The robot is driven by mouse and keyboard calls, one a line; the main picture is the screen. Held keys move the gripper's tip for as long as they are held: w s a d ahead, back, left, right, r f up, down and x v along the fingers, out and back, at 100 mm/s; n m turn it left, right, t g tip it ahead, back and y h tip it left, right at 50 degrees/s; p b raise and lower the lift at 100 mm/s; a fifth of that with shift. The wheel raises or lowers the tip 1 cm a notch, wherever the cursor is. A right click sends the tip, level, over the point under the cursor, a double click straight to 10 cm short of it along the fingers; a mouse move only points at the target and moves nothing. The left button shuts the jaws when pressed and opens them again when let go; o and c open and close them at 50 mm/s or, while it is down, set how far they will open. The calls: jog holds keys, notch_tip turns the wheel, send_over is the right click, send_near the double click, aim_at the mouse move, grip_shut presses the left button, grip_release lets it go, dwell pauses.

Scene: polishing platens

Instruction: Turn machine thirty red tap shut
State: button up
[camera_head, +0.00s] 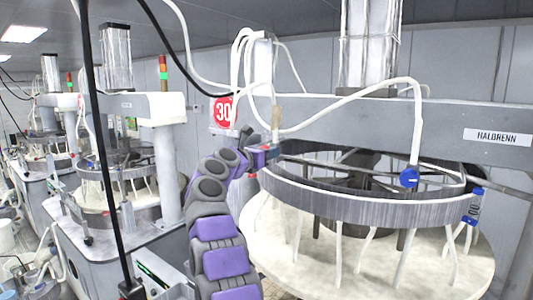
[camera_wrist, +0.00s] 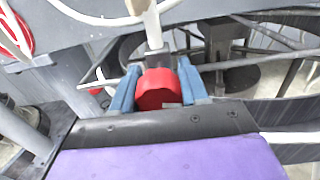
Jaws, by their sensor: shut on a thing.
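The red tap (camera_wrist: 158,90) sits between the blue fingers of my gripper (camera_wrist: 160,88) in the wrist view, and the fingers are shut on it from both sides. A pale pipe runs up from behind the tap. The tap is mostly hidden there by the gripper. Whether the tap is turned open or shut cannot be told.
Machine thirty's ringed platen (camera_head: 370,260) with white hoses is right of my arm. A blue tap (camera_head: 409,178) hangs on a hose over it. A black cable (camera_head: 100,150) hangs at the left. More machines (camera_head: 110,170) stand behind at the left.

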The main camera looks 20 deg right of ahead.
jog(key=shift+f, duration=0.1)
jog(key=shift+c, duration=1.2)
jog(key=shift+f+n, duration=0.15)
jog(key=shift+n, duration=10.25)
